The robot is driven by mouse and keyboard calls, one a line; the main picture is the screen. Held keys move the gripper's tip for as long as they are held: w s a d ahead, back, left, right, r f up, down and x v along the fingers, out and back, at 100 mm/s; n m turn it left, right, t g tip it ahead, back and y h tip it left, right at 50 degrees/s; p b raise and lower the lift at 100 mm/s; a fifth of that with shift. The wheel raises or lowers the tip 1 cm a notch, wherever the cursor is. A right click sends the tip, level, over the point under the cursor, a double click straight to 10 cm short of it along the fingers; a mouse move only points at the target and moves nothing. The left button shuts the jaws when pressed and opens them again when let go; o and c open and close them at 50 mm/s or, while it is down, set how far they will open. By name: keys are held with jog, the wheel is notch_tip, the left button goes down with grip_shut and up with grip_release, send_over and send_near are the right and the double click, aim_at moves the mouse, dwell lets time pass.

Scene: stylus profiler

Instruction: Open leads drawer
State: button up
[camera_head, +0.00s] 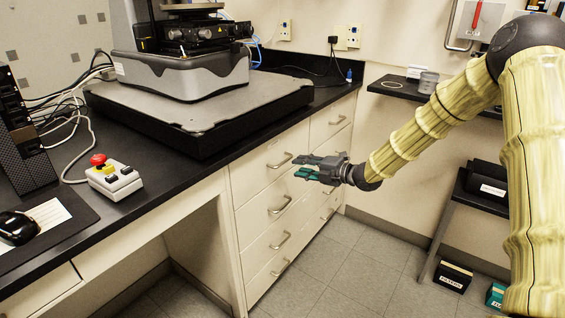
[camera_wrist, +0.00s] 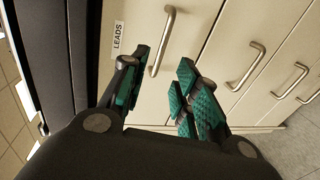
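The leads drawer (camera_wrist: 140,22) shows in the wrist view as a pale front with a "LEADS" label (camera_wrist: 118,37) and a curved metal handle (camera_wrist: 163,38). It looks shut. My gripper (camera_wrist: 163,68) is open, with teal pads on its fingers. In the picture, the near end of the handle lies between the fingertips; I cannot tell whether they touch it. In the head view my gripper (camera_head: 308,168) reaches left in front of the cream drawer cabinet (camera_head: 258,190) and hides part of it. The label is not readable there.
The black counter (camera_head: 175,175) overhangs the drawers and carries an instrument on a thick slab (camera_head: 200,115). A control box with a red button (camera_head: 115,180) stands on it. More drawer handles (camera_wrist: 245,68) lie beside the leads drawer. The floor (camera_head: 330,270) before the cabinet is clear.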

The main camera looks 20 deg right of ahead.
aim_at(282, 163)
jog(key=x, duration=0.9)
grip_shut()
